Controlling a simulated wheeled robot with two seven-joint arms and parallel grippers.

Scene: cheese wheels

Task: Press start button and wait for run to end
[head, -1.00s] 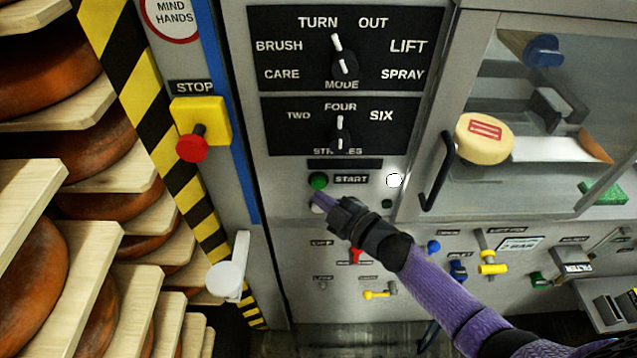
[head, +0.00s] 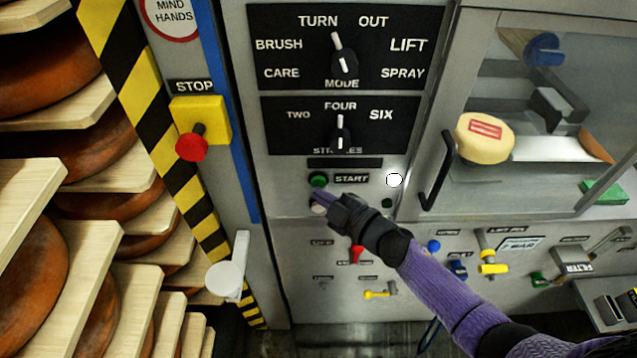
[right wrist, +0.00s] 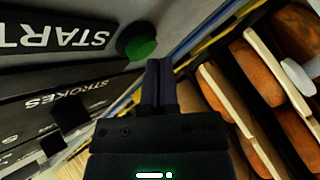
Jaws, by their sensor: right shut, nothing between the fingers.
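The green start button (head: 318,180) sits on the grey machine panel, left of the START label (head: 351,179). In the right wrist view the green button (right wrist: 140,47) stands out from the panel just left of the fingertips. My right gripper (head: 317,196) is shut and empty. In the head view its tips are just below the button; I cannot tell whether they touch it. The same closed fingers show in the right wrist view (right wrist: 157,62). A white lamp (head: 394,180) is right of the label. My left gripper is out of view.
A red STOP button (head: 192,146) juts from a yellow box on the left. Mode (head: 344,62) and strokes (head: 341,140) dials are above. Shelves of cheese wheels (head: 35,265) fill the left side. A door handle (head: 437,172) and small valves are on the right.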

